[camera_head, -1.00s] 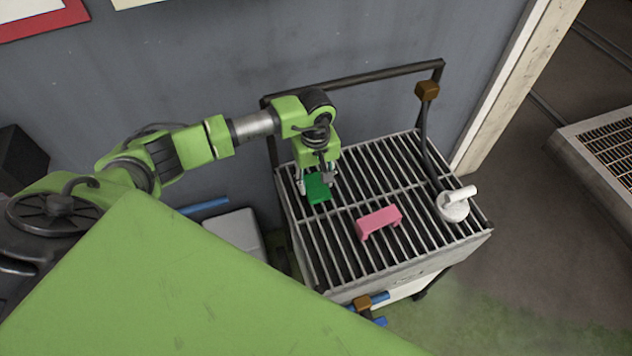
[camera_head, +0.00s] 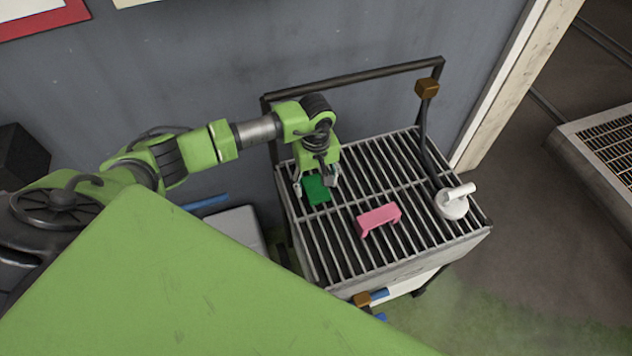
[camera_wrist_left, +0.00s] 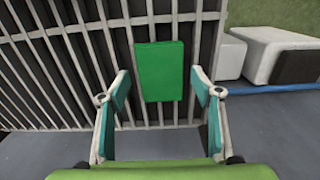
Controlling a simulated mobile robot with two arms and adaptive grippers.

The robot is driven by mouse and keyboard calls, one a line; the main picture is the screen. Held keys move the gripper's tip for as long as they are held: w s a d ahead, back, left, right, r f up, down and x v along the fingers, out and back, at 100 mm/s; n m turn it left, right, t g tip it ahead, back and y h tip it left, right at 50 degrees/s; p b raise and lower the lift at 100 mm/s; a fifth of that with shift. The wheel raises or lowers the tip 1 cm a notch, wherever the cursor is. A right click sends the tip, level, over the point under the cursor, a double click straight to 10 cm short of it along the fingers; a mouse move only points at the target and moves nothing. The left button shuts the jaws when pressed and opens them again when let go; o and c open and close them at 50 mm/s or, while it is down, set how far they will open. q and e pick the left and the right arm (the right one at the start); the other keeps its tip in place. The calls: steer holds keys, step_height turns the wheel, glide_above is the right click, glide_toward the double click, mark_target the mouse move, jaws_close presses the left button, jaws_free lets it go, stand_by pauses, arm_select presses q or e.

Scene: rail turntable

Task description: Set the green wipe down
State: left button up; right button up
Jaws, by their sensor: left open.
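The green wipe (camera_head: 317,190) lies on the slatted top of the cart (camera_head: 352,255), near its left back part. In the left wrist view the wipe (camera_wrist_left: 160,71) shows as a flat green rectangle resting on the slats. My left gripper (camera_head: 315,189) is open just above the wipe, with one finger on each side. In the left wrist view both fingers of the left gripper (camera_wrist_left: 160,92) stand apart from the wipe, with gaps on both sides. My right gripper is not in view.
A pink bracket-shaped block (camera_head: 379,219) sits on the slats to the right of the wipe. A white round fixture with a handle (camera_head: 453,204) is at the cart's right side. A dark rail (camera_head: 355,77) rises along the back by the grey wall. Slats between these are bare.

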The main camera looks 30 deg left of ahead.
mark_target(316, 186)
arm_select(q)
steer(key=shift+r, duration=0.25)
step_height(316, 186, up, 12)
steer(key=b, duration=0.2)
steer(key=shift+b, duration=0.4)
steer(key=shift+f, duration=0.15)
